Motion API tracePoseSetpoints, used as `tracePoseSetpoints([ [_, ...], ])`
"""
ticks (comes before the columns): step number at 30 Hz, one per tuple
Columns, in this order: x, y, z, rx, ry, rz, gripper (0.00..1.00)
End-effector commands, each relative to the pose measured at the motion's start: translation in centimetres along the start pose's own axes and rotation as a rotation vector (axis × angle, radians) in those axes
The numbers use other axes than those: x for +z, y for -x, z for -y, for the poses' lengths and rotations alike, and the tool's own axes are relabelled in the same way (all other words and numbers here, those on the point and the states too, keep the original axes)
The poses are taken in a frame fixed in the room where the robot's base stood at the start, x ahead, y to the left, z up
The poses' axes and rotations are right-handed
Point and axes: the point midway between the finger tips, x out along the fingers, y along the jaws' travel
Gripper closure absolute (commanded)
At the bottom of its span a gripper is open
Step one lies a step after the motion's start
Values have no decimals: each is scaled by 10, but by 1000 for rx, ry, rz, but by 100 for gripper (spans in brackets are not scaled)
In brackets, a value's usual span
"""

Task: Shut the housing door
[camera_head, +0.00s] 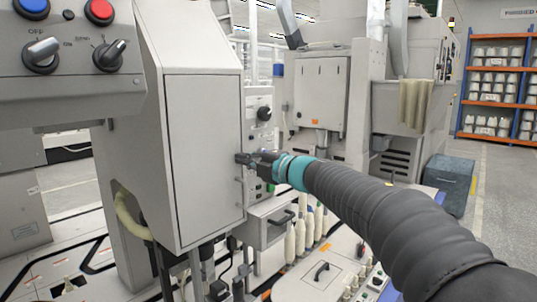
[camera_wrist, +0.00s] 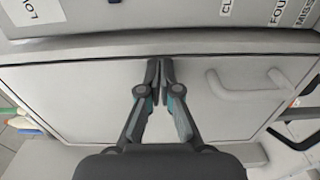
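The housing (camera_head: 135,130) is a tall grey cabinet at left centre in the head view. A large pale panel that looks like its door (camera_head: 205,150) faces forward; I cannot tell how far it stands from its frame. My gripper (camera_head: 243,159) is at the housing's right edge. In the wrist view my gripper (camera_wrist: 160,66) has its two fingers nearly together with nothing seen between them. The fingers point at a flat pale panel (camera_wrist: 75,95) with a bar handle (camera_wrist: 245,80) to their right. I cannot tell whether the tips touch it.
A control box (camera_head: 70,60) with knobs and buttons hangs at upper left. A drawer-like box (camera_head: 265,222) with a handle is below my gripper, beside several white bobbins (camera_head: 300,235). Labels (camera_wrist: 285,12) show above the panel. A dark bin (camera_head: 447,183) stands on the right floor.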

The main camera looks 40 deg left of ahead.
Motion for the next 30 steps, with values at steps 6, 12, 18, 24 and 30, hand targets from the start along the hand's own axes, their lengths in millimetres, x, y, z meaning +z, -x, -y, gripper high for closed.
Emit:
tracePoseSetpoints([
  [6,-2,-3,-1,4,0,-2,100],
  [12,-2,0,-2,5,0,-2,100],
  [18,-1,26,0,5,1,2,100],
  [24,0,68,-1,4,-1,3,100],
  [30,-3,107,-1,4,1,1,100],
])
